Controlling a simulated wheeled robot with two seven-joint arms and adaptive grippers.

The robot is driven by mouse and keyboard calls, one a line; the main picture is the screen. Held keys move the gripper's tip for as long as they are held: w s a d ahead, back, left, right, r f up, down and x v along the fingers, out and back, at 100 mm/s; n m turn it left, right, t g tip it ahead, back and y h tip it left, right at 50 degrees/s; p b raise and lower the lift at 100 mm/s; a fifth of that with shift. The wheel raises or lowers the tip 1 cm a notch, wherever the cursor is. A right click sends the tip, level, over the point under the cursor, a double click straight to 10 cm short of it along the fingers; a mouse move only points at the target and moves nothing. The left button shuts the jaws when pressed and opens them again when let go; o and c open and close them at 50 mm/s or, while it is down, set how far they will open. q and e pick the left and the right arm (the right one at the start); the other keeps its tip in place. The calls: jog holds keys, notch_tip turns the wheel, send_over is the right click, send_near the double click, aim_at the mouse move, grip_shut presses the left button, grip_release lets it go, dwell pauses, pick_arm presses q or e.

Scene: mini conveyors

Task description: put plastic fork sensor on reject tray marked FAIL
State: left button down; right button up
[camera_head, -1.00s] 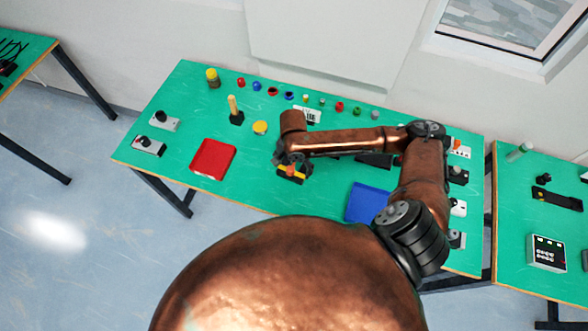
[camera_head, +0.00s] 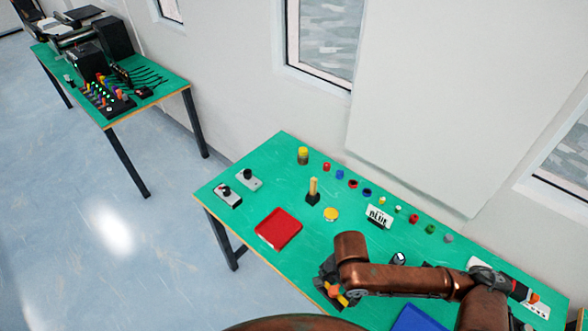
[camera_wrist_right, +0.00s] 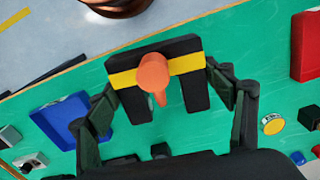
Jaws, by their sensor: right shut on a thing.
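The plastic fork sensor (camera_wrist_right: 190,66) is a black U-shaped block with a yellow band and an orange knob. My right gripper (camera_wrist_right: 168,82) is shut on it, one finger at each side. In the head view, my right gripper (camera_head: 336,290) and the sensor's yellow and orange parts (camera_head: 337,293) show over the front part of the green table. A red tray (camera_head: 278,229) lies up and to the left of the gripper, apart from it. The red tray also shows at the right wrist view's upper right edge (camera_wrist_right: 307,45). No FAIL marking is readable. My left gripper is not in view.
A blue tray (camera_head: 420,320) lies right of the gripper, partly cut off. A yellow button (camera_head: 331,214), wooden peg (camera_head: 313,190) and several small coloured parts stand behind the red tray. Two grey switch boxes (camera_head: 229,196) are at the left. Another table (camera_head: 160,85) stands far left.

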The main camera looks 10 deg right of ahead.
jog(key=shift+w+d+f+n+b, duration=0.1)
jog(key=shift+w+d+n+b, duration=0.05)
jog(key=shift+w+n+b, duration=0.3)
jog(key=w+d+r+n+b, duration=0.2)
jog(key=w+n+b, duration=0.4)
jog(key=n, duration=0.4)
jog(key=shift+w+r, duration=0.55)
jog(key=shift+w, duration=0.25)
